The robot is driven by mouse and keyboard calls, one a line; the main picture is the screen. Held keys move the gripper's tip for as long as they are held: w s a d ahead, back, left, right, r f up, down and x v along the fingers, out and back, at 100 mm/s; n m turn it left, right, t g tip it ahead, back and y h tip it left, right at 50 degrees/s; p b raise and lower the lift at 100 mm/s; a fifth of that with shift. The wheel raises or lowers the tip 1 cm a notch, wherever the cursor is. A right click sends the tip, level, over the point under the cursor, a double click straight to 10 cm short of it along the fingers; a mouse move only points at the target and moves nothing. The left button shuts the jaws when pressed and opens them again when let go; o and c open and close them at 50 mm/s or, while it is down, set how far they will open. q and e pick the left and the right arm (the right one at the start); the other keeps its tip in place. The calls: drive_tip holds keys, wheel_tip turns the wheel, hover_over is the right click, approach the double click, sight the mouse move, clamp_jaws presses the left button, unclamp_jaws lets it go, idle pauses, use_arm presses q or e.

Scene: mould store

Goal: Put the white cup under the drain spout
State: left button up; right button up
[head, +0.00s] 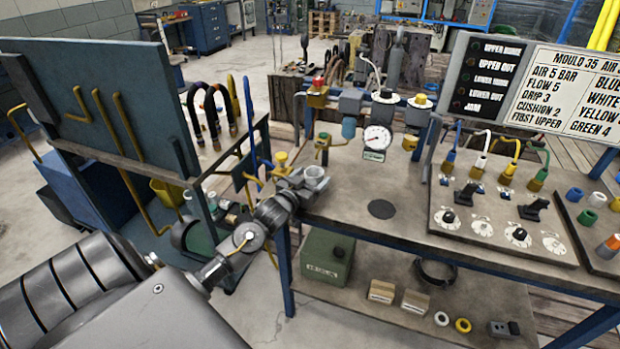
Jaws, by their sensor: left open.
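The white cup (314,174) stands upright at the left edge of the bench, its open top showing. My left gripper (304,184) is open beside the cup, at its left and near side. It hides part of the cup's lower side, and I cannot tell whether the fingers touch it. A brass tap-like fitting (323,147) with a side outlet is just behind and above the cup, below the red-topped valve (317,94). It may be the drain spout. My right gripper is not in view.
The bench top (345,195) is clear around a flat black disc (381,209). A control panel (500,225) fills the right. A blue upright board (100,100) with brass pipes stands left.

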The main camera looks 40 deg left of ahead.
use_arm(q)
drive_tip(key=shift+s, duration=0.1)
drive_tip(key=s+d+b, duration=0.1)
drive_tip(key=s, duration=1)
drive_tip(key=shift+s+d+r, duration=0.35)
drive_tip(key=shift+r, duration=0.05)
